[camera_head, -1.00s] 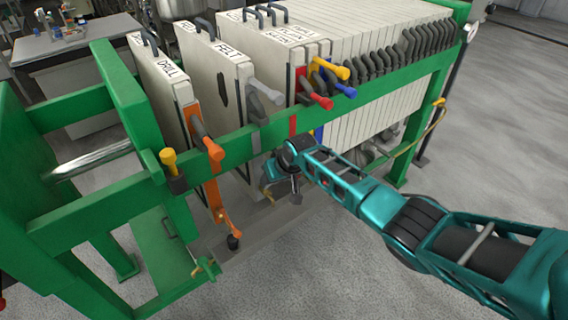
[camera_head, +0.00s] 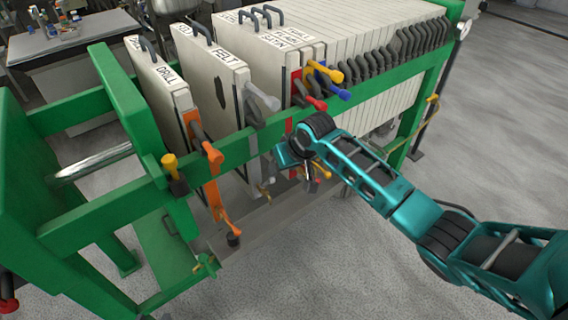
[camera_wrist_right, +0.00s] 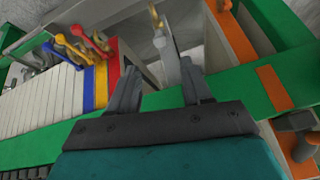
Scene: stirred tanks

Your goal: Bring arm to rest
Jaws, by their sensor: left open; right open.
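A teal arm of mine, my right one, comes in from the right in the head view. My right gripper (camera_head: 308,181) is at its end, by the front green rail (camera_head: 240,146) of the plate press, below the red lever. In the right wrist view my right gripper (camera_wrist_right: 160,88) has its two dark fingers wide apart, with nothing held between them. My left gripper does not show in either view.
Labelled plates (camera_head: 217,80) hang in the green frame, with a row of black levers (camera_head: 415,40) along the rail. An orange lever (camera_head: 212,152) and a grey lever (camera_head: 262,97) stick out. A table (camera_head: 75,45) stands behind. Bare floor (camera_head: 500,120) lies to the right.

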